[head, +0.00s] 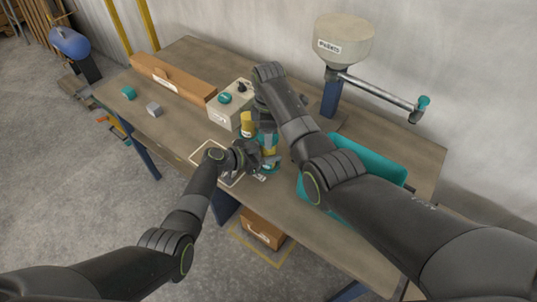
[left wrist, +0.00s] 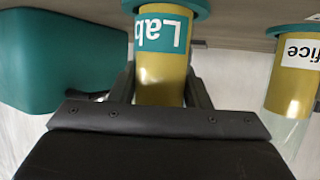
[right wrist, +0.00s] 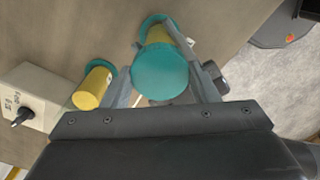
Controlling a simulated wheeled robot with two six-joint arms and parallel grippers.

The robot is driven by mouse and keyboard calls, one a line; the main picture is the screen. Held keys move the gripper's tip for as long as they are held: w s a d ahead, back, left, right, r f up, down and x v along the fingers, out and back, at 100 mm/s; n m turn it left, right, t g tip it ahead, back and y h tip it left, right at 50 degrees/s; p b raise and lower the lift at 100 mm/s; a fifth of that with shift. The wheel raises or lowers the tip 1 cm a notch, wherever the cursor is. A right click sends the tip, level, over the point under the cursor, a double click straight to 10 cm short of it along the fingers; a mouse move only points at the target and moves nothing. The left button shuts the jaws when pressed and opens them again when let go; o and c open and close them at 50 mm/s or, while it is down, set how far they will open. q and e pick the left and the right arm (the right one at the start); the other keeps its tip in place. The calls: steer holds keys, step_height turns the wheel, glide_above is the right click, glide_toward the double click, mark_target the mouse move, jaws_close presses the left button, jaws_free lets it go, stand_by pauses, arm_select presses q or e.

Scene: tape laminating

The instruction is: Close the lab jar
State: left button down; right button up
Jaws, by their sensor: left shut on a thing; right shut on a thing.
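A round teal lid (right wrist: 160,74) is between the fingers of my right gripper (right wrist: 165,88), over the top of the lab jar (right wrist: 184,36). The right gripper comes from above. The seam between lid and jar is hidden, so I cannot tell whether the lid is seated.
A second yellow jar (right wrist: 92,88), its label ending in "ffice" (left wrist: 302,53), stands close beside. A grey control box (head: 229,106) is behind it. A teal bin (head: 345,212) lies to the right. Two small blocks (head: 128,93) (head: 153,110) are on the left, where the table has room.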

steer(key=m, duration=0.4)
steer(key=o, duration=1.1)
steer(key=shift+r, duration=2.3)
steer(key=shift+c, duration=0.5)
